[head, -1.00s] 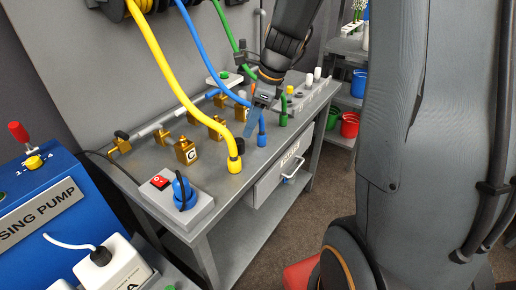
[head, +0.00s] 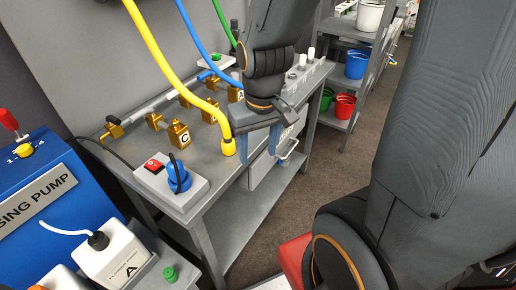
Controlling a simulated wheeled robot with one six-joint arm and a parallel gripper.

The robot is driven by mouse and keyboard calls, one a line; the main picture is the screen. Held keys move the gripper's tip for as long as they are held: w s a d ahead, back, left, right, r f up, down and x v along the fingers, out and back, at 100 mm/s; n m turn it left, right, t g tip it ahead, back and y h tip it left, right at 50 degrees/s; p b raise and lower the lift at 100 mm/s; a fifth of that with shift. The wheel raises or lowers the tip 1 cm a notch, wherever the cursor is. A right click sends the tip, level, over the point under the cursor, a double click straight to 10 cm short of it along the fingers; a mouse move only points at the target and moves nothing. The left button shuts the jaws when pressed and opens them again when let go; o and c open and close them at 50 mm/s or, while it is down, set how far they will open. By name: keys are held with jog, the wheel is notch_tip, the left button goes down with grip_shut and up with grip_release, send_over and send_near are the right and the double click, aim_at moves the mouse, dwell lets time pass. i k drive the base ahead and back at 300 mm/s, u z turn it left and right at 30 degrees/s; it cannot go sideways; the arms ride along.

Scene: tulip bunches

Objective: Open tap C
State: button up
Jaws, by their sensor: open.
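Tap C is a brass tap (head: 180,135) with a white label C, on the grey bench behind and left of my gripper. Its handle position is too small to tell. My gripper (head: 260,145) has two blue fingers, spread apart with nothing between them. It points down near the bench's front edge, to the right of the yellow hose's end and apart from tap C. Another brass tap (head: 237,93), with a label that looks like A, stands further back on the right.
The yellow hose (head: 166,62) hangs down to the bench between tap C and my gripper. A blue pump (head: 45,190) is at the left. The bench (head: 200,208) has a drawer.

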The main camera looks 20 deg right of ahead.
aim_at(137, 116)
jog(key=z, duration=1.25)
jog(key=k, duration=0.65)
jog(key=u, duration=1.6)
jog(key=i, duration=0.5)
jog(key=u, duration=0.05)
